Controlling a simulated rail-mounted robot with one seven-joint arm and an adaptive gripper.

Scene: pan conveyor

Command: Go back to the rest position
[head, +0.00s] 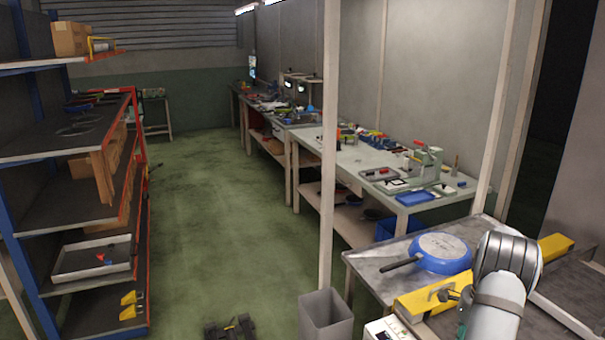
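My arm comes up at the lower right of the head view, in front of the yellow conveyor rail, with its thick grey joint over the rail. Small dark parts (462,297) show beside the arm, but I cannot tell whether they belong to my gripper. No fingers can be made out clearly, and no held object shows. A blue frying pan (440,254) lies bottom up on the grey metal table (375,267), its dark handle pointing left. The pan is just left of my arm's joint in the picture. I cannot tell how far apart they are.
The yellow rail (428,297) runs along the conveyor, partly behind my arm. A grey bin (326,318) and a pale post (328,150) stand left of the table. Cluttered workbenches (435,203) line the wall. Shelves (70,210) stand at left. Green floor between is mostly clear.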

